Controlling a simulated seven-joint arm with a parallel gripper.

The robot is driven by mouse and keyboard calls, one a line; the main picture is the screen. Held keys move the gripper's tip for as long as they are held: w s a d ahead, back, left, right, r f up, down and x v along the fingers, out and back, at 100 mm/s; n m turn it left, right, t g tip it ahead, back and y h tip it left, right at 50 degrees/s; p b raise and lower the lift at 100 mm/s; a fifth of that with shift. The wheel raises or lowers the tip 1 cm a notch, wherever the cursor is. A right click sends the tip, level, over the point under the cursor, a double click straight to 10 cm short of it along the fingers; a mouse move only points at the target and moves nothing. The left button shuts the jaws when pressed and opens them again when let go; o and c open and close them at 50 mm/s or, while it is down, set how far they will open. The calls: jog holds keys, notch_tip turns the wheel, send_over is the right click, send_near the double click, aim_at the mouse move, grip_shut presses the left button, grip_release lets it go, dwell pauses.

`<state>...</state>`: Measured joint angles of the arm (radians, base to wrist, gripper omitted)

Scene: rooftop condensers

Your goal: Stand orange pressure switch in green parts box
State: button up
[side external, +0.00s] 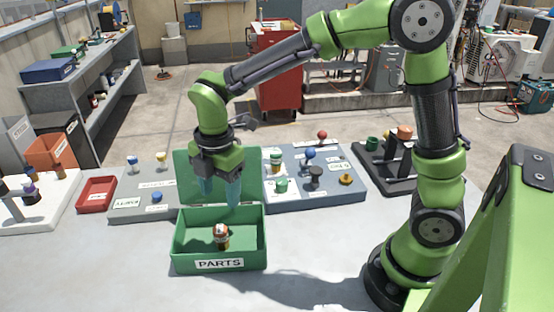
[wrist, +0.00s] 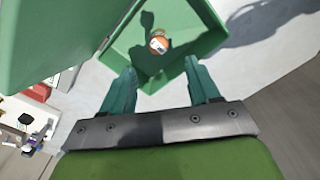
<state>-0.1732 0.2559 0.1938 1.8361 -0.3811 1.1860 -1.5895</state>
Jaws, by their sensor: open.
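The green parts box (side external: 219,265) stands on the table with its lid (side external: 190,160) raised at the back. The orange pressure switch (side external: 221,237) stands upright inside the box, with an orange top and a pale band. In the wrist view the switch (wrist: 158,44) shows from above on the floor of the box (wrist: 118,52), near a wall. My gripper (side external: 220,205) is above the back part of the box, pointing down. In the wrist view its two teal fingers (wrist: 163,80) are apart with nothing between them, clear of the switch.
A grey panel (side external: 350,190) with several coloured knobs lies right of the lid, and another (side external: 130,205) lies left. A red tray (side external: 96,193) and a white stand (side external: 45,215) are farther left. A dark rack (side external: 375,172) stands at right. The table front is clear.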

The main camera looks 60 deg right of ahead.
jog(key=s+d+r+m+t+y, duration=0.1)
jog(key=s+d+r+m+t, duration=0.2)
jog(key=s+m, duration=0.4)
jog(key=s+d+r+m+t, duration=0.3)
jog(key=s+d+r+m, duration=0.3)
jog(key=m, duration=1)
jog(key=shift+s+d+r+t+y, duration=0.2)
jog(key=shift+s+d+t+y, duration=0.1)
jog(key=shift+s+d+y, duration=0.15)
jog(key=shift+w, duration=0.1)
